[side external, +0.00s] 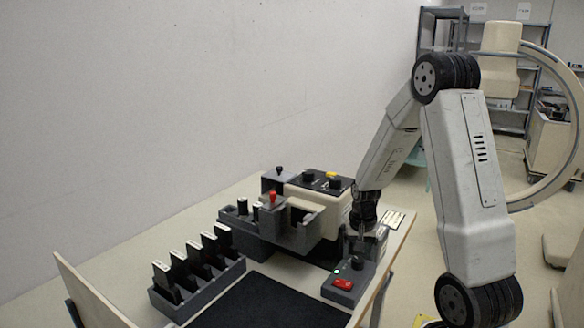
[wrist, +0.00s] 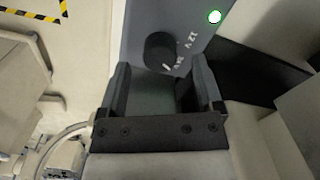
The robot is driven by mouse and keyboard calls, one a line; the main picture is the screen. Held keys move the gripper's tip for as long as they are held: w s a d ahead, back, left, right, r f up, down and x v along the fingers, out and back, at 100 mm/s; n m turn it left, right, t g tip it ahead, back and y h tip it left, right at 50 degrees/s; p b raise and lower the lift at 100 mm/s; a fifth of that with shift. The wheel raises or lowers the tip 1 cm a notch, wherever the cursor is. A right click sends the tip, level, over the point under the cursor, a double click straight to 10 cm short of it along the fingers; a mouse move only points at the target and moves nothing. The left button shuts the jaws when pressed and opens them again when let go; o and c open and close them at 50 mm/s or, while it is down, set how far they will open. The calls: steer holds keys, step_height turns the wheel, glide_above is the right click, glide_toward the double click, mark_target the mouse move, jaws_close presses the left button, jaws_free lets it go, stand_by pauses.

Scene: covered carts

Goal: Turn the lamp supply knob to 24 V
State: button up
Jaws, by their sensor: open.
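The lamp supply knob (wrist: 158,47) is round and black on a grey panel (wrist: 195,18) in the wrist view. A white mark at its lower edge points down toward the lower of two white labels. The upper label reads like 12 V; the lower one is too small to read surely. My gripper (wrist: 161,75) is open, its two fingers on either side just short of the knob, with nothing between them.
A green lamp (wrist: 215,16) glows on the panel. A red switch (side external: 343,284) sits at the box's front. Left are a dark mat (side external: 265,305), a rack of several black slabs (side external: 197,290) and a beige machine (side external: 318,194) with knobs.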

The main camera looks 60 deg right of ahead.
mark_target(358, 260)
steer(key=shift+r, duration=2.9)
steer(key=w+a+f+n+t, duration=0.1)
steer(key=w+a+n+t, duration=0.1)
steer(key=a+n, duration=1.1)
steer(key=a, duration=1)
steer(key=shift+a+t, duration=0.3)
steer(key=shift+a, duration=0.05)
steer(key=shift+w+f, duration=0.1)
